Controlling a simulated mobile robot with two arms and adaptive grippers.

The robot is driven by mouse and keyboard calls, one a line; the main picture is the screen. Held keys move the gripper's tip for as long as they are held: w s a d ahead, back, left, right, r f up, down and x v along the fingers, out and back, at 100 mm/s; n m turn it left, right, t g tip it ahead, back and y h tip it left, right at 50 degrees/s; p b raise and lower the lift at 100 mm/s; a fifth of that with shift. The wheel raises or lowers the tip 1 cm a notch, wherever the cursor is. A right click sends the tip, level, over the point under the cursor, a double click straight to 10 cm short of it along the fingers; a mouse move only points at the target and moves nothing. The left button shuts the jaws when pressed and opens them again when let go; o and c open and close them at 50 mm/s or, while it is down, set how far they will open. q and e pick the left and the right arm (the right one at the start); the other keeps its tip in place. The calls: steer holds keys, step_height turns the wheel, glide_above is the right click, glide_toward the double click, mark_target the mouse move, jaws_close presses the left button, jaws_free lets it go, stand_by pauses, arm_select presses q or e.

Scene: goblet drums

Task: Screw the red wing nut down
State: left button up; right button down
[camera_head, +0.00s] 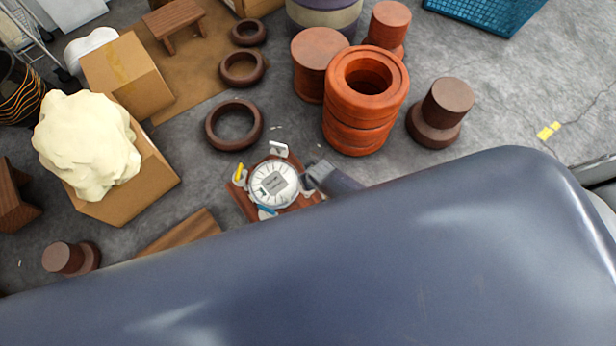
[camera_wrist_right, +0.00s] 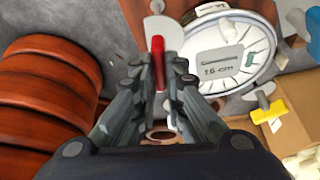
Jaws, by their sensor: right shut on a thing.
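The goblet drum's round white head (camera_head: 273,183), with dark radial marks, lies at the middle of the head view. In the right wrist view its face (camera_wrist_right: 225,55) reads "16 cm". The red wing nut (camera_wrist_right: 158,62) stands between the fingertips of my right gripper (camera_wrist_right: 157,75), which is shut on it beside the drum rim. In the head view my right gripper (camera_head: 312,180) is at the drum's right side and hides the red nut. A yellow wing nut (camera_head: 239,173) and a blue one (camera_head: 267,211) sit around the rim. My left gripper is not in view.
A stack of orange-red rings (camera_head: 366,98) stands behind the drum. Brown rings (camera_head: 232,124) lie at the back left. A cardboard box (camera_head: 127,190) with a cream lump is on the left. A large blue-grey part of mine covers the lower head view.

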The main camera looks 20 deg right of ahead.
steer(key=shift+s, duration=0.1)
steer(key=c, duration=1.7)
jaws_free()
steer(key=shift+o, duration=0.2)
steer(key=shift+r, duration=0.15)
steer(key=v, duration=1.1)
steer(key=shift+s+r, duration=0.2)
steer(key=shift+r, duration=0.1)
steer(key=shift+d, duration=0.1)
